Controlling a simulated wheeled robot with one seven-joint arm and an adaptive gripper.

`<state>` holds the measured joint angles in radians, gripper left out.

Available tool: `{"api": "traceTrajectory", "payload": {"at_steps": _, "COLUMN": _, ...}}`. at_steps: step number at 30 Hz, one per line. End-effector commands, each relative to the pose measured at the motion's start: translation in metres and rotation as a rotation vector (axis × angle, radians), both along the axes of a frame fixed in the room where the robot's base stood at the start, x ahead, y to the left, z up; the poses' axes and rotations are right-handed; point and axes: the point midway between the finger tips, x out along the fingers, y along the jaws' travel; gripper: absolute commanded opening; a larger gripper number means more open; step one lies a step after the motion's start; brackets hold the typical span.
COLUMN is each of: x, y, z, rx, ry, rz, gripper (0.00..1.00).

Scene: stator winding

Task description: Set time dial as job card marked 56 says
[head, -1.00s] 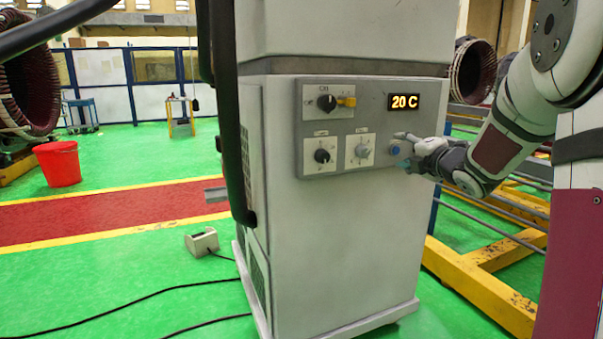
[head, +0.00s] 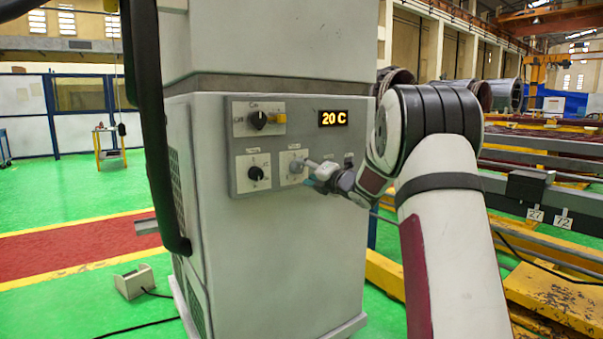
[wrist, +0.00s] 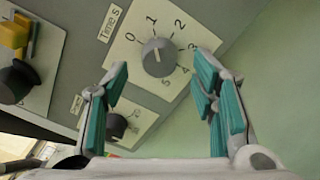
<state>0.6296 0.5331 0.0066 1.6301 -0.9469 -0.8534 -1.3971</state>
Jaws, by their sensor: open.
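The time dial (wrist: 159,57) is a grey round knob on a pale plate labelled "Time s", with a scale from 0 to 5. I cannot read its pointer surely. In the head view the grey dial (head: 296,166) sits on the lower right of the panel, partly behind my gripper (head: 315,175). In the wrist view my gripper (wrist: 160,76) is open and empty, one teal-padded finger on each side of the dial. I cannot tell whether the pads touch it. Two white cards (head: 549,216) hang at the right, one reading 27, the other perhaps 72. No card marked 56 shows.
The grey cabinet (head: 275,270) carries the panel, with a lit display (head: 333,118) reading 20 C. A black knob (head: 256,173) is left of the dial, and a selector knob (head: 259,120) with a yellow part is above. Yellow rails (head: 560,295) stand right; a grey pedal box (head: 134,281) lies on the floor.

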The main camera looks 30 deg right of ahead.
Motion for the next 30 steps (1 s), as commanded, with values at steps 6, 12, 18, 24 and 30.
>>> {"api": "traceTrajectory", "payload": {"at_steps": 6, "x": 0.024, "y": 0.002, "z": 0.0, "rx": 0.001, "ry": 0.001, "rz": 0.001, "gripper": 0.53}}
{"api": "traceTrajectory", "payload": {"at_steps": 12, "x": 0.029, "y": 0.002, "z": 0.0, "rx": 0.001, "ry": 0.0, "rz": 0.0, "gripper": 0.53}}
{"api": "traceTrajectory", "payload": {"at_steps": 18, "x": 0.029, "y": 0.001, "z": 0.0, "rx": 0.001, "ry": 0.0, "rz": 0.0, "gripper": 0.48}}
{"api": "traceTrajectory", "payload": {"at_steps": 24, "x": 0.029, "y": 0.001, "z": 0.0, "rx": 0.001, "ry": 0.0, "rz": 0.0, "gripper": 0.04}}
{"api": "traceTrajectory", "payload": {"at_steps": 30, "x": 0.029, "y": 0.001, "z": 0.0, "rx": 0.006, "ry": 0.0, "rz": 0.0, "gripper": 0.04}}
